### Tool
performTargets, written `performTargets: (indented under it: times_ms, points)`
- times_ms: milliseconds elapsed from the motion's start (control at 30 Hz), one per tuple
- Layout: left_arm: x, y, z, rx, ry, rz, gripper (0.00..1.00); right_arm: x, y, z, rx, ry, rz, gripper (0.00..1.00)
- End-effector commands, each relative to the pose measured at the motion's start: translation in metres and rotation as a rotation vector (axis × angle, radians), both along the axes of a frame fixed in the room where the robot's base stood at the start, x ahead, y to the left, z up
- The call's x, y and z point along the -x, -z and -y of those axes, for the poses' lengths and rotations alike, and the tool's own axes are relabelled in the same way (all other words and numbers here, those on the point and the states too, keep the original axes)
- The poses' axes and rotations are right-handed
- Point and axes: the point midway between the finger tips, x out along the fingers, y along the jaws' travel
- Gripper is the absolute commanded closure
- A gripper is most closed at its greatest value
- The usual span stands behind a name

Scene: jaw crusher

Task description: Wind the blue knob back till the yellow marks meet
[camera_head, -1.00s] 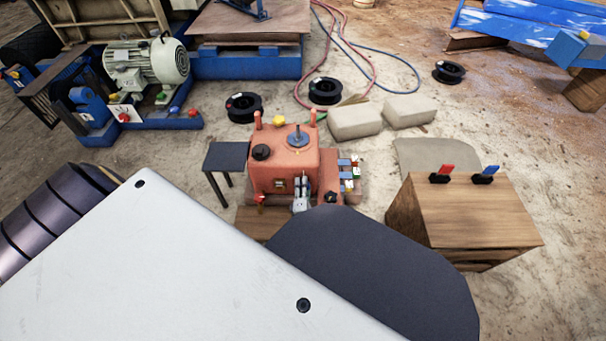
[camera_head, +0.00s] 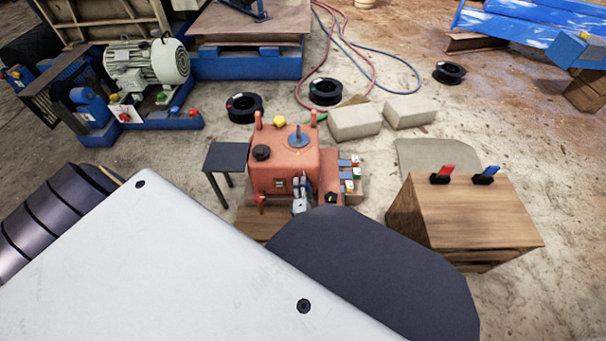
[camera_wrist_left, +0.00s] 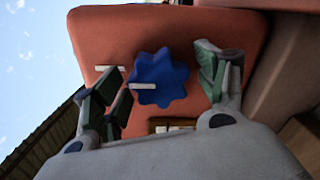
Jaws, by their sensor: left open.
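The blue lobed knob (camera_wrist_left: 165,72) sits on a face of the red-orange housing (camera_wrist_left: 105,35) in the left wrist view. A pale mark lies across the knob's left part. Another pale mark (camera_wrist_left: 108,68) is on the housing left of the knob, slightly higher in the picture; the two are apart and not in line. My left gripper (camera_wrist_left: 162,84) is open, its green-padded fingers on either side of the knob with gaps visible. In the head view the left gripper (camera_head: 302,187) is at the front of the red machine (camera_head: 270,180), and the knob cannot be made out. My right gripper is not in view.
A dark small table (camera_head: 226,157) stands left of the machine, and coloured switches (camera_head: 349,172) sit at its right. A wooden box (camera_head: 470,215) with red and blue levers is further right. Black reels and pale blocks (camera_head: 355,121) lie behind.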

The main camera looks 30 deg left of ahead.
Motion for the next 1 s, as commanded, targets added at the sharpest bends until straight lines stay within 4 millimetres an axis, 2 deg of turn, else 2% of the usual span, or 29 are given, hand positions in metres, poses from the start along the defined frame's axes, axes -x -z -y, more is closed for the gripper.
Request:
performTargets:
  times_ms: [567,1000]
  points:
    - [-0.0006,-0.0006,0.0005,-0.031,0.001,-0.018,0.28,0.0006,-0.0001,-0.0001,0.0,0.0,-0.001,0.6]
    - [-0.0005,-0.0008,0.0004,-0.194,0.001,-0.118,0.28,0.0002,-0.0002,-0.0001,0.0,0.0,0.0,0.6]
